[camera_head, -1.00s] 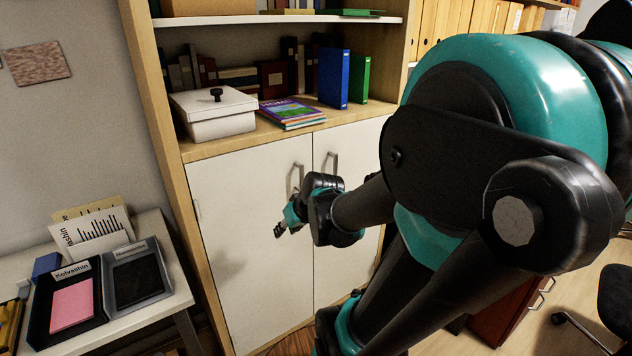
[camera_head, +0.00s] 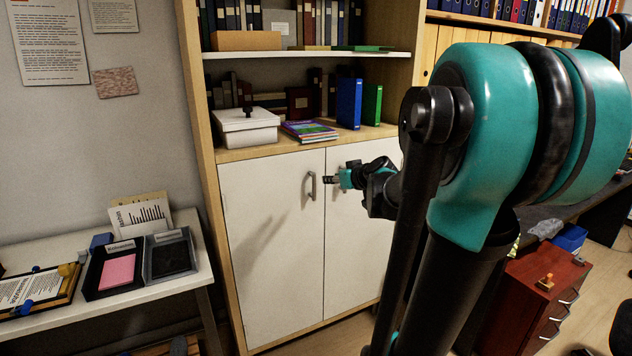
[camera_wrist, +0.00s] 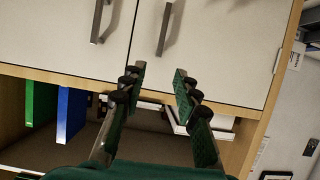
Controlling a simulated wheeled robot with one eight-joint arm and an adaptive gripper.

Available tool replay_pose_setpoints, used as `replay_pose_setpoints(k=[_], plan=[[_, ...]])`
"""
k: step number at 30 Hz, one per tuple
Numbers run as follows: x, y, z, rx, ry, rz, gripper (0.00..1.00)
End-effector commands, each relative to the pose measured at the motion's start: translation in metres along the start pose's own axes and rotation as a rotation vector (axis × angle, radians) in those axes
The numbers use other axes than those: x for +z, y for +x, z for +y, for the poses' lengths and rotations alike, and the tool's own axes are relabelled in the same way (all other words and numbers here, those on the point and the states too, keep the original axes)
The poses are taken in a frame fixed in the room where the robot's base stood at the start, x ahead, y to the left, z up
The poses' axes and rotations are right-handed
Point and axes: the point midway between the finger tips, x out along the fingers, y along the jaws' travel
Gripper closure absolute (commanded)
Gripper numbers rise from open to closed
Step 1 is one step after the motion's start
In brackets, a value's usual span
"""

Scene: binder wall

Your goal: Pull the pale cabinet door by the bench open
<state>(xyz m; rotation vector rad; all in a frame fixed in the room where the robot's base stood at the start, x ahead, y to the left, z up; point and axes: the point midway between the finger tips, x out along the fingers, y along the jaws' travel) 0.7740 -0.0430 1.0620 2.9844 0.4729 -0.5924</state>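The pale cabinet door (camera_head: 268,250) beside the white bench (camera_head: 120,309) is the left one of a pair and is shut. Its upright metal handle (camera_head: 311,187) is near its right edge. My gripper (camera_head: 331,180) is just right of this handle in the head view, apart from it. The wrist view is upside down: there the same door (camera_wrist: 215,45) is at right, with its handle (camera_wrist: 165,28) ahead of my fingers. The fingers (camera_wrist: 158,80) are open, with nothing between them.
The shelf above the doors holds a white box (camera_head: 246,128), magazines (camera_head: 308,131), a blue binder (camera_head: 348,103) and a green binder (camera_head: 372,105). The bench stands left of the cabinet, with trays on it. A red drawer unit (camera_head: 538,300) is at right.

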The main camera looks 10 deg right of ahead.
Motion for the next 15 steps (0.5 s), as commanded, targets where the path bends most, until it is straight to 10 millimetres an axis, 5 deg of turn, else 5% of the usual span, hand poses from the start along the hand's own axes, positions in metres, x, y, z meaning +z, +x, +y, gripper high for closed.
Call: replay_pose_setpoints(k=[15], plan=[[0.0, 0.075, -0.001, -0.002, 0.0, 0.0, 0.69]])
